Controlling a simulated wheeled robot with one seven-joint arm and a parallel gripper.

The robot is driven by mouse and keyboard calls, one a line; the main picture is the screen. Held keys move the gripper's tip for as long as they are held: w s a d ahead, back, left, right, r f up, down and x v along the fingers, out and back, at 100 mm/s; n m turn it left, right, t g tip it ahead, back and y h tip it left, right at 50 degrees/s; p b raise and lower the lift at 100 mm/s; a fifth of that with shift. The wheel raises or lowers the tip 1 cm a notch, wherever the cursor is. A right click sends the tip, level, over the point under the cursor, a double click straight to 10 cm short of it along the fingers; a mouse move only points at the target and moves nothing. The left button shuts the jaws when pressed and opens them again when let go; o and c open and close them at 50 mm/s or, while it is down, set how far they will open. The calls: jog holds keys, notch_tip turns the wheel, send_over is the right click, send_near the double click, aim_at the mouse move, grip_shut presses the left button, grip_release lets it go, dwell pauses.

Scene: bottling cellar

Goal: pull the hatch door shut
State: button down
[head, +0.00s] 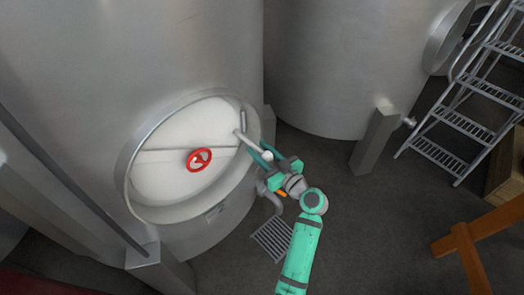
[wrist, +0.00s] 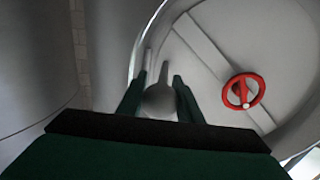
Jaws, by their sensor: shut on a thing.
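The hatch door (head: 170,180) is a pale round disc on the front of the large steel tank at left. It lies within the round hatch rim (head: 124,180), and I cannot tell whether it sits fully flush. A bar crosses the door, with a red handwheel (head: 199,160) at its middle; the handwheel also shows in the wrist view (wrist: 243,92). A grey handle with a ball end (head: 267,155) sticks out at the door's right side. My gripper (head: 262,152) is shut on this handle. In the wrist view the ball end (wrist: 160,101) sits between the dark fingers.
A second steel tank (head: 340,70) stands behind at right. A grey post (head: 376,140), a metal stair (head: 465,125) and an orange-brown wooden frame (head: 460,240) stand at right. A floor grate (head: 272,238) lies below my gripper. Dark floor is clear between.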

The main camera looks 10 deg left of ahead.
jog(key=shift+w+d, duration=0.15)
jog(key=shift+d, duration=0.05)
jog(key=c, duration=1.3)
grip_release()
jog(key=shift+f, duration=0.1)
jog(key=v, duration=1)
jog(key=shift+s+d, duration=0.2)
jog(key=shift+s, duration=0.1)
